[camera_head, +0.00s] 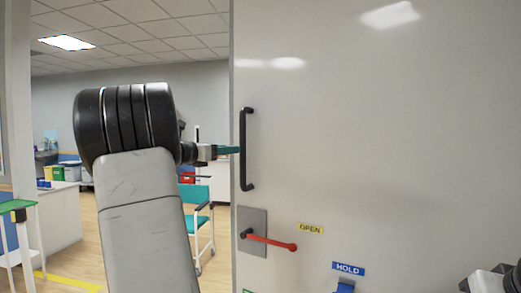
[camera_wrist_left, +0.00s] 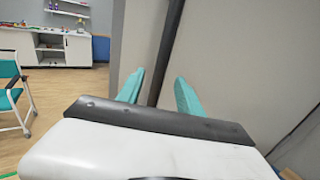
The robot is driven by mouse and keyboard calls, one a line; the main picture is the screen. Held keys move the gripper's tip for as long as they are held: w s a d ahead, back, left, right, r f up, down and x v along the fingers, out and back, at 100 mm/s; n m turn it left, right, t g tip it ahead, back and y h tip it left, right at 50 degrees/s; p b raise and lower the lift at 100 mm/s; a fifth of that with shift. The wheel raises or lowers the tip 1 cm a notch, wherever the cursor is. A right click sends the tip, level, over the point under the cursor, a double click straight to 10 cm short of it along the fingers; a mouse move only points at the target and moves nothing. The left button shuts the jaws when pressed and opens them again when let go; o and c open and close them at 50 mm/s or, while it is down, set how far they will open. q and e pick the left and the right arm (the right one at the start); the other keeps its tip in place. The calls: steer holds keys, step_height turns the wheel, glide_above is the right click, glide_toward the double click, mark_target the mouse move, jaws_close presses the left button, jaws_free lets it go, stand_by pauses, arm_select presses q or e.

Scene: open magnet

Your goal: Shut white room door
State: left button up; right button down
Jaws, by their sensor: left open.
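The white room door (camera_head: 370,120) fills the right of the head view; its left edge stands apart from the white post (camera_head: 18,120) at the far left. A black vertical bar handle (camera_head: 243,150) is on it near that edge, above a red lever (camera_head: 270,242) on a grey plate. My left gripper (camera_head: 228,150) is open, its teal fingertips at the handle's mid-height. In the left wrist view the black handle (camera_wrist_left: 168,50) runs up between the two open fingers (camera_wrist_left: 158,92); contact cannot be told. Part of my right arm shows at lower right, its fingers not seen.
A yellow OPEN label (camera_head: 310,229) and a blue HOLD label (camera_head: 348,268) are on the door. Left of the door are a teal chair (camera_head: 196,196), a white counter (camera_head: 62,218) and a green-topped stand (camera_head: 15,206). Wooden floor shows between them.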

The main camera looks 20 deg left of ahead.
arm_select(q)
steer(key=x, duration=0.7)
steer(key=shift+w+d, duration=0.15)
steer(key=shift+w, duration=0.15)
jaws_close()
stand_by(1.1)
